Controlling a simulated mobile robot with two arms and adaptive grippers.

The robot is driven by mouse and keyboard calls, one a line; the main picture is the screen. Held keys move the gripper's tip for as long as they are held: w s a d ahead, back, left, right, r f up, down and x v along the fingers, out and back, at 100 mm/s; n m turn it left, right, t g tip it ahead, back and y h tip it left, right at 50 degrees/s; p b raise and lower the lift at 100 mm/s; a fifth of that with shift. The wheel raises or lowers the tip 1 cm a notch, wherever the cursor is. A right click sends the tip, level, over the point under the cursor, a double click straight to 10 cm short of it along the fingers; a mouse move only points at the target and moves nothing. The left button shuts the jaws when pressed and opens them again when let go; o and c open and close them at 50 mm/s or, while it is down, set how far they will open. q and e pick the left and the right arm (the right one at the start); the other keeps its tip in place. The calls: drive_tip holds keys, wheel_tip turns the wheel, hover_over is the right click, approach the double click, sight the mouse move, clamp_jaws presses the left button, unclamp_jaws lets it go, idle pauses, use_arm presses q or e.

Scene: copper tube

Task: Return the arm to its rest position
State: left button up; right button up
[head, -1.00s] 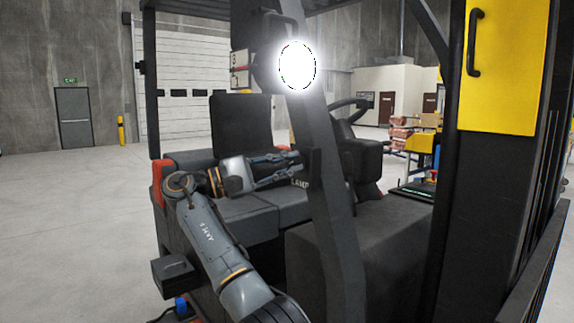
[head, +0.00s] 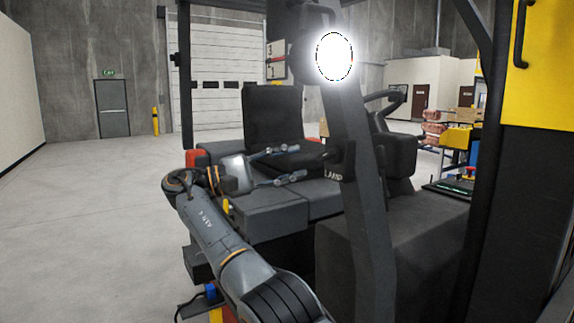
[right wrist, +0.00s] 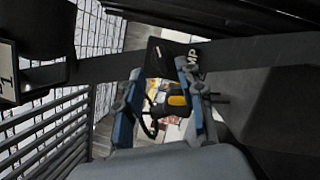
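My right gripper (head: 298,162) is open and empty in the head view, its two blue-grey fingers apart in front of the forklift seat (head: 275,115). Its arm comes up from the bottom of the picture and bends back to the right. The fingertips are to the left of the dark post (head: 357,200) marked LAMP, with a visible gap in the picture. The right wrist view shows the open fingers (right wrist: 158,77) with a yellow and black thing (right wrist: 175,100) seen beyond them; how far away it is, I cannot tell. My left gripper is out of view.
A glowing round lamp (head: 334,56) sits high on the post. The forklift's dark body (head: 400,240) and yellow panel (head: 547,70) fill the right. Open concrete floor (head: 90,220) lies to the left. Tables with boxes stand in the right background.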

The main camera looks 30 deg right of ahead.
drive_tip(key=shift+a, duration=0.25)
drive_tip(key=shift+f, duration=0.1)
idle(0.3)
